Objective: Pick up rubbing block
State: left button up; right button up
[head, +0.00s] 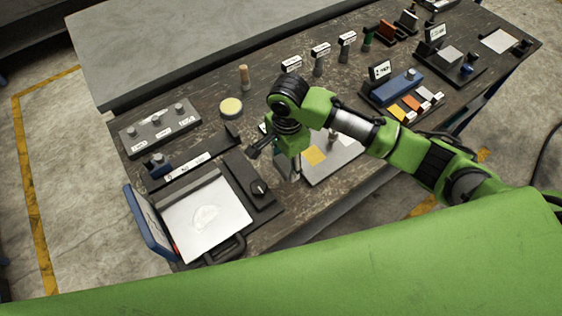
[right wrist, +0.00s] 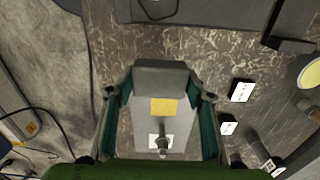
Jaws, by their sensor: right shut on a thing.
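My right gripper (head: 291,170) reaches down over the light grey plate with the yellow patch in the head view. In the right wrist view, its two teal-padded fingers (right wrist: 160,82) stand on either side of a plain grey block (right wrist: 160,76). The gripper is shut on this block, which I take to be the rubbing block. I see no label on it. In the head view the block is mostly hidden by the gripper, and its height above the table cannot be told. My left gripper is not in view.
The grey plate (head: 343,166) has a yellow patch, a white patch and an upright peg. A black-framed white board (head: 222,205) lies to its left. A round pale-topped tin (head: 231,107), a wooden peg (head: 245,75) and a grey block with knobs (head: 160,127) stand farther back.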

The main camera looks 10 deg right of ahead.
jog(key=s+d+r, duration=0.2)
jog(key=s+r, duration=0.3)
jog(key=s, duration=0.5)
jog(key=shift+s+d+r+b, duration=0.15)
jog(key=shift+d+r+b, duration=0.15)
jog(key=shift+r+b, duration=0.15)
jog(key=o, duration=0.7)
jog(key=shift+c, duration=0.2)
jog(key=c, duration=0.4)
jog(key=shift+f, duration=0.1)
